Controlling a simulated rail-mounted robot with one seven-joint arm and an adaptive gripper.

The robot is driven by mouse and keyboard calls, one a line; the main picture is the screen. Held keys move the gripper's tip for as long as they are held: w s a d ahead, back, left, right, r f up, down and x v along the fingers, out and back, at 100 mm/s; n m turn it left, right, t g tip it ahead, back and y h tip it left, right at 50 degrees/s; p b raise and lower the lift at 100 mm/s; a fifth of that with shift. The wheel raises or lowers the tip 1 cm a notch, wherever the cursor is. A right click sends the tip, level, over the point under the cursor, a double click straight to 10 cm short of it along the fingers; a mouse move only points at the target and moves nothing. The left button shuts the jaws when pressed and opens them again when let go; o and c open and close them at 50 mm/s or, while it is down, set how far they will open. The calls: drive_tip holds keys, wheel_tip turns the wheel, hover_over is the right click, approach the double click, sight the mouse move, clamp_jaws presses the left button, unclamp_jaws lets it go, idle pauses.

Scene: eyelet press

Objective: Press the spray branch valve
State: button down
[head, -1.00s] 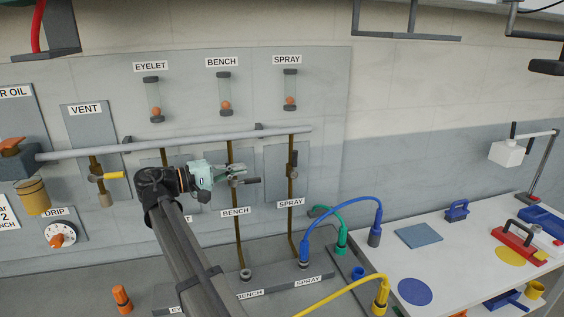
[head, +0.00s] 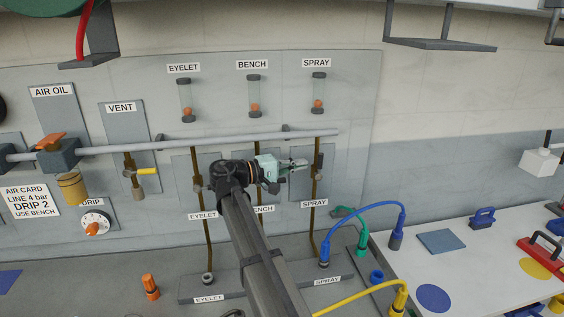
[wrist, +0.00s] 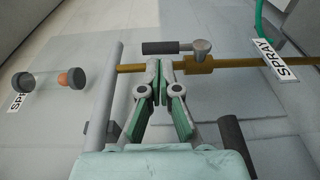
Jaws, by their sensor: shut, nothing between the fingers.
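The spray branch valve (wrist: 201,47) sits on a brown vertical pipe above the SPRAY label (head: 314,203). Its dark handle (wrist: 160,47) lies along the pipe in the wrist view; in the head view the handle (head: 318,162) stands upright. My gripper (wrist: 160,68) is shut and empty. Its fingertips are close to the spray pipe (wrist: 135,69), beside the handle. I cannot tell whether they touch. In the head view my gripper (head: 304,163) reaches from the left toward the spray branch.
The grey header pipe (head: 230,141) runs across above the branches. A dark handle (wrist: 235,145) stands at the lower right of the wrist view. The spray flow tube (head: 318,93) hangs above. Blue (head: 370,208) and yellow (head: 365,300) hoses curve below right.

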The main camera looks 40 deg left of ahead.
sight(320, 166)
drive_tip(key=shift+p+x, duration=0.55)
drive_tip(key=shift+x, duration=1.2)
